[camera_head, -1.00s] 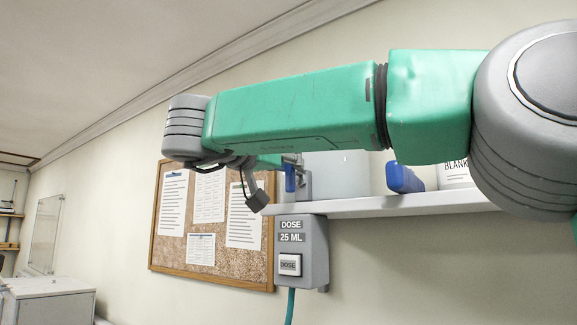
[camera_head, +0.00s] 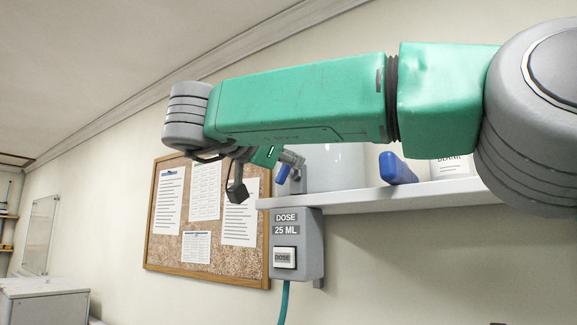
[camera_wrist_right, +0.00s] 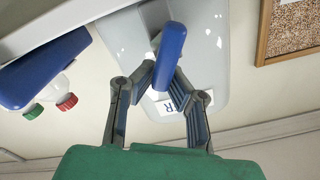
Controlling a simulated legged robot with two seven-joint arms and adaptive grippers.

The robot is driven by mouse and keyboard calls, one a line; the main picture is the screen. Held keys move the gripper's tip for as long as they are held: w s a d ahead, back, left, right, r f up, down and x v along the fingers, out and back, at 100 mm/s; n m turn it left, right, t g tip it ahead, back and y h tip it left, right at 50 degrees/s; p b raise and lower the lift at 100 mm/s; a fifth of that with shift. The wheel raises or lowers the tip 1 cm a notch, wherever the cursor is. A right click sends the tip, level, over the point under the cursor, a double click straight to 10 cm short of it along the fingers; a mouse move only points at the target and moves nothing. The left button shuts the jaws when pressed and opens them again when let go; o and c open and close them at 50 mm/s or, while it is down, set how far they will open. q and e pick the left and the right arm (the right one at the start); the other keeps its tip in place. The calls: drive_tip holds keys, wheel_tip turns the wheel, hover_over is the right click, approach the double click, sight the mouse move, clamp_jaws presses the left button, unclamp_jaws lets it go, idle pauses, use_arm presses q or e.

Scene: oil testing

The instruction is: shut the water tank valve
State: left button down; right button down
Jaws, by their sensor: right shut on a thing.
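The water tank (camera_head: 336,168) is a pale container on the wall shelf, largely behind my right arm in the head view. Its valve has a blue lever handle (camera_head: 282,173), which slants in the head view. In the right wrist view the blue handle (camera_wrist_right: 170,48) stands between my fingers, in front of the pale tank (camera_wrist_right: 208,55) and its partly hidden label. My right gripper (camera_wrist_right: 168,84) is shut on the handle near its lower end. In the head view my right forearm hides most of that gripper. My left gripper is not in view.
The white shelf (camera_head: 400,196) carries a blue object (camera_head: 396,168) and a white labelled container (camera_head: 452,166). A grey dose box (camera_head: 298,246) hangs below the shelf end. A corkboard (camera_head: 226,262) is to its left. In the wrist view, red-capped (camera_wrist_right: 67,102) and green-capped (camera_wrist_right: 33,112) bottles show.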

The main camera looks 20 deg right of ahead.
drive_tip(key=m+b, duration=0.1)
drive_tip(key=m, duration=0.1)
drive_tip(key=f+m+b, duration=0.1)
drive_tip(key=m, duration=0.1)
drive_tip(key=m+b, duration=0.1)
drive_tip(key=m, duration=0.1)
drive_tip(key=shift+s+d+f+b, duration=0.2)
drive_tip(key=shift+s+f+b, duration=0.1)
drive_tip(key=shift+f, duration=0.1)
drive_tip(key=m+b, duration=0.1)
drive_tip(key=m, duration=0.2)
drive_tip(key=f+m+b, duration=0.1)
drive_tip(key=m+b, duration=0.1)
drive_tip(key=shift+s+m, duration=0.1)
drive_tip(key=shift+m, duration=0.3)
drive_tip(key=c, duration=1.5)
unclamp_jaws()
drive_tip(key=shift+c, duration=0.2)
drive_tip(key=shift+a+r, duration=0.1)
